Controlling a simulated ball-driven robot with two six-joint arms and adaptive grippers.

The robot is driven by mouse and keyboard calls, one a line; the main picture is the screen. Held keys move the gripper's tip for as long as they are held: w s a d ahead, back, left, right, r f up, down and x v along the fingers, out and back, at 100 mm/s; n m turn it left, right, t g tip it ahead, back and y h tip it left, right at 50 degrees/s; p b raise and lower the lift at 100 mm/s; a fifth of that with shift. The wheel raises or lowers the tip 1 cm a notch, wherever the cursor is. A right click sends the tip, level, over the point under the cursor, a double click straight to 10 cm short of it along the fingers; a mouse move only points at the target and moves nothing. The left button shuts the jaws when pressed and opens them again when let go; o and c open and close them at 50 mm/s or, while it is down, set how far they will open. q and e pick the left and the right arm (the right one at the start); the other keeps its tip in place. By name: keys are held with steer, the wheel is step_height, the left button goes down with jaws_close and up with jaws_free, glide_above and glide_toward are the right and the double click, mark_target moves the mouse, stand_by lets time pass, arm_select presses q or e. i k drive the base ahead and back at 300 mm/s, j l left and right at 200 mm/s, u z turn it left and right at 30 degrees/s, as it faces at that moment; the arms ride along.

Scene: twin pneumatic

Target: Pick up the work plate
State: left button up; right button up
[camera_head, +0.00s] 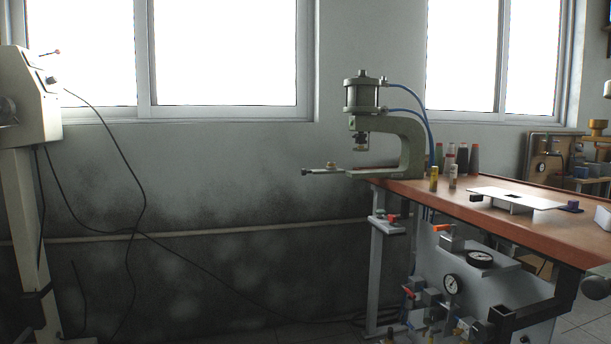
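A thin white plate (537,202), which looks like the work plate, lies flat on the right part of the wooden-topped bench (455,203). A small dark square shows near its middle. It seems raised a little on a light support under its front edge. A small dark blue block (475,199) is at its left end and another dark blue piece (571,207) is by its right end. Neither of my grippers can be made out in this view.
A C-frame pneumatic press (411,143) with blue hoses stands at the bench's left end. Several small bottles (474,160) stand behind the plate. Gauges and valves (451,284) fill the space below. A white machine (30,100) with hanging cables is at far left.

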mark_target(517, 202)
steer(key=z, duration=0.65)
steer(key=i+j+z, duration=0.35)
steer(key=z, duration=0.15)
steer(key=i+j+z, duration=0.35)
steer(key=j+z, duration=0.15)
